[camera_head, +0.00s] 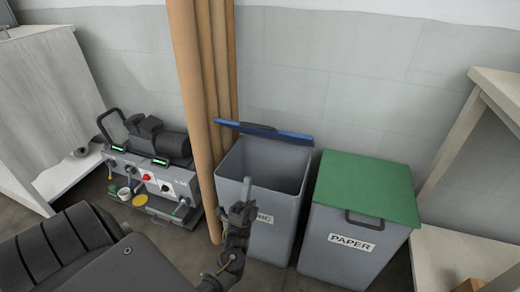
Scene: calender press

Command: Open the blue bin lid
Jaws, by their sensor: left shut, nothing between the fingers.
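The blue lid (263,132) is raised at the back of its grey bin (272,237), seen nearly edge-on as a thin strip. The bin's mouth is uncovered and its inside looks empty as far as I can see. My left gripper points up in front of the bin's front left side, shut and empty, apart from the lid. I cannot tell whether it touches the bin's front. My right gripper is not in view.
A grey bin with a shut green lid (366,184), labelled PAPER, stands close on the right. Tall brown tubes (191,85) lean on the wall just left of the open bin. A machine with knobs (150,178) sits further left. Pale shelving (458,135) stands at the right.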

